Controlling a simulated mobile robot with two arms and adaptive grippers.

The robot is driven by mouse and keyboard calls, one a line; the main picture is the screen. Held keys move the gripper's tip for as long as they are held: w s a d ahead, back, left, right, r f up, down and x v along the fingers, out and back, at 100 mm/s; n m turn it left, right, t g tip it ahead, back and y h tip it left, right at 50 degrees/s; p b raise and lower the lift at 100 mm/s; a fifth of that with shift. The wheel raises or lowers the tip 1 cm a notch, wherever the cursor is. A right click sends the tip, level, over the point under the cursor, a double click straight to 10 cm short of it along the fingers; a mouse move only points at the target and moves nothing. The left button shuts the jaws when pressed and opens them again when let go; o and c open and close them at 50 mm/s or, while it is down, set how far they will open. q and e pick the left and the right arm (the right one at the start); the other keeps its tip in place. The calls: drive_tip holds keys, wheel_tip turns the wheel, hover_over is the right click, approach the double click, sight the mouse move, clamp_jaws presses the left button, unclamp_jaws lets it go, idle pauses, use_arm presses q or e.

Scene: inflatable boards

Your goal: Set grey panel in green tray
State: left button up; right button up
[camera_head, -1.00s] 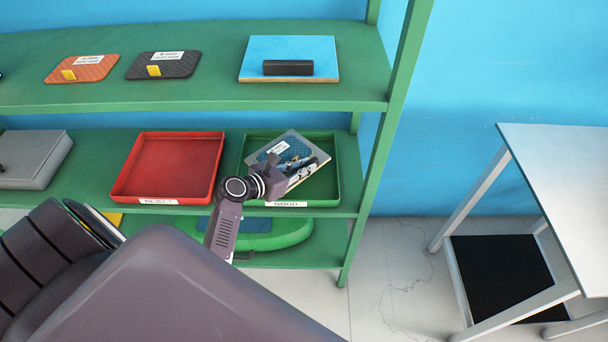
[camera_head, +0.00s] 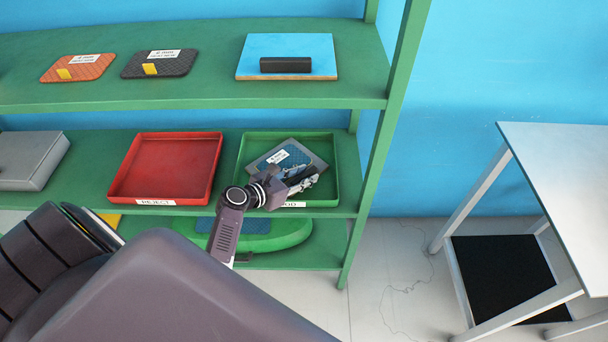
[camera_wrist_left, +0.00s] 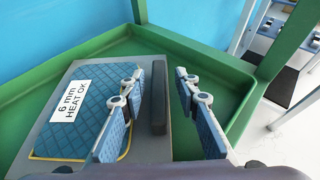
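The grey panel (camera_head: 317,161) lies in the green tray (camera_head: 334,190) on the middle shelf, turned at an angle to the tray's sides. In the left wrist view the panel (camera_wrist_left: 148,147) has a blue quilted patch, a white label reading "6 mm HEAT OK" and a dark upright bar handle (camera_wrist_left: 158,95). My left gripper (camera_head: 300,180) is over the panel's front right part. In the left wrist view its fingers (camera_wrist_left: 160,88) are open on both sides of the handle, with gaps. The gripper hides part of the tray's "GOOD" label. My right gripper is not in view.
A red tray (camera_head: 168,165) labelled REJECT stands left of the green tray, with a grey case (camera_head: 30,160) farther left. The upper shelf holds orange (camera_head: 78,68) and black (camera_head: 160,64) pads and a blue board (camera_head: 288,48). The shelf's green post (camera_head: 385,150) is close on the right.

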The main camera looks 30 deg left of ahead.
use_arm(q)
drive_tip(key=v, duration=1.2)
drive_tip(key=shift+a+r+p, duration=0.1)
drive_tip(key=shift+p, duration=0.25)
